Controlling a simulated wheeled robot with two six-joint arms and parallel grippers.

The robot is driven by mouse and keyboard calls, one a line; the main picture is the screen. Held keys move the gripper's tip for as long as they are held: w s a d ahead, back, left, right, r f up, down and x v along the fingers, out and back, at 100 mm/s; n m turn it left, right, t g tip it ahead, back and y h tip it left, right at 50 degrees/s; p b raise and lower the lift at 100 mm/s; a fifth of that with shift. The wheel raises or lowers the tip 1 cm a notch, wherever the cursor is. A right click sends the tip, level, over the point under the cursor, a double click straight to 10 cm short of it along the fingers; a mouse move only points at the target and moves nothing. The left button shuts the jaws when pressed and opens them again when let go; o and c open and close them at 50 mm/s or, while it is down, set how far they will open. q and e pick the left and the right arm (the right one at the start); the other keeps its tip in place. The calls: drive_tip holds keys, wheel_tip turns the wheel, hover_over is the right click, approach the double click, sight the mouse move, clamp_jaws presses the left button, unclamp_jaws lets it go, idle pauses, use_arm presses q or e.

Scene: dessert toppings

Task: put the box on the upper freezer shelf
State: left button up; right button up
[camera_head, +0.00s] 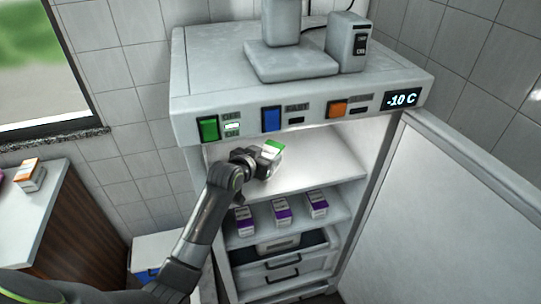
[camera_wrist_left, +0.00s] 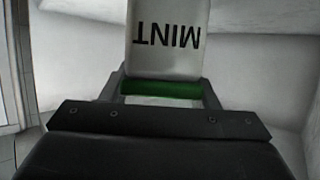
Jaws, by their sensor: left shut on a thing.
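A small white box with a green end (camera_head: 273,149) is held by my left gripper (camera_head: 266,160) inside the open freezer (camera_head: 180,100). In the left wrist view the box (camera_wrist_left: 168,45) reads "MINT" upside down, with its green band (camera_wrist_left: 160,88) between the fingers. My left gripper (camera_wrist_left: 160,92) is shut on it. The upper freezer shelf (camera_head: 315,177) is bare and lies below and to the right of the box; the box appears above it, and I cannot tell whether they touch. My right gripper is not in view.
Purple-and-white boxes (camera_head: 281,211) stand on the lower shelf, above drawers (camera_head: 285,268). The freezer door (camera_head: 465,205) stands open on the right. A counter with an orange-and-white box (camera_head: 30,175) is at the left. The freezer's front panel overhangs the opening.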

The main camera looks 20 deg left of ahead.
sight(270, 150)
use_arm(q)
drive_tip(key=w, duration=0.3)
drive_tip(key=shift+w+d, duration=0.1)
drive_tip(key=shift+d, duration=0.2)
wheel_tip(270, 150, down, 3)
drive_tip(key=shift+r+p, duration=0.1)
drive_tip(key=shift+p, duration=0.65)
drive_tip(key=shift+f, duration=0.3)
drive_tip(key=shift+f, duration=0.2)
drive_tip(key=o, duration=1.2)
